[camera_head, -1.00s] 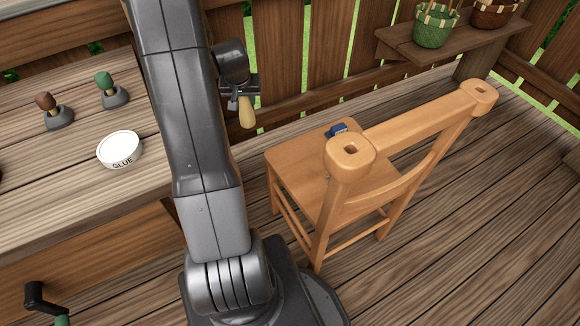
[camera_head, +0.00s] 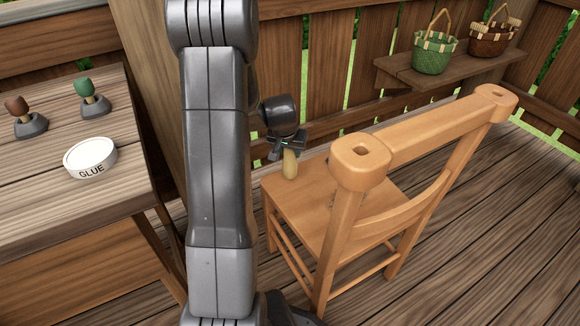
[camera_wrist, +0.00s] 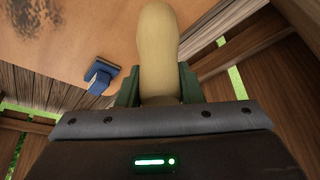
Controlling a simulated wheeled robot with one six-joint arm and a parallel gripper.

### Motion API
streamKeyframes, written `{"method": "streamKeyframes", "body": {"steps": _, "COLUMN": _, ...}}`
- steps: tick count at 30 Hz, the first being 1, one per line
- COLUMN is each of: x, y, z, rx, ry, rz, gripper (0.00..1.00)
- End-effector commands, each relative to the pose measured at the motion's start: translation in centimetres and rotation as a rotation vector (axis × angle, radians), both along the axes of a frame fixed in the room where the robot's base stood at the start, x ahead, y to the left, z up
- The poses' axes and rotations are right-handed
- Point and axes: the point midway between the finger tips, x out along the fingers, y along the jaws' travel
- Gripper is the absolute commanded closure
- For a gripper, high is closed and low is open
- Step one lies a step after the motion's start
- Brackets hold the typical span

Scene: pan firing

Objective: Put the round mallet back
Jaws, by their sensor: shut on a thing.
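My gripper (camera_head: 286,146) is shut on a tan, round-ended wooden piece (camera_head: 290,164), which I take to be the round mallet. It hangs down below the jaws over the wooden chair's seat in the head view. In the wrist view, the same tan piece (camera_wrist: 158,50) stands between the two green fingers (camera_wrist: 158,88). Its far end is rounded and free. The end toward my palm is hidden, so I cannot make out a separate mallet head. No empty holder for it is clearly seen.
The wooden chair (camera_head: 362,175) stands in front, its back nearest. A small blue object (camera_wrist: 102,75) lies on a wooden surface. The bench (camera_head: 60,230) at left bears a glue tin (camera_head: 90,157) and brown (camera_head: 17,106) and green (camera_head: 86,87) knobs on grey stands. Baskets (camera_head: 435,48) sit on a shelf.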

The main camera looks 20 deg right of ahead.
Motion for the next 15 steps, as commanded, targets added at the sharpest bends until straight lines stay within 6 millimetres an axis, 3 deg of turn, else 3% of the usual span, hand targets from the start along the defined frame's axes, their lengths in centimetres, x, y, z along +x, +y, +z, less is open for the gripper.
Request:
{"method": "streamKeyframes", "body": {"steps": 10, "x": 0.0, "y": 0.0, "z": -4.0, "rx": -0.001, "ry": 0.001, "rz": 0.002, "gripper": 1.00}}
{"method": "streamKeyframes", "body": {"steps": 15, "x": 0.1, "y": 0.0, "z": -4.0, "rx": -0.001, "ry": -0.003, "rz": 0.000, "gripper": 1.00}}
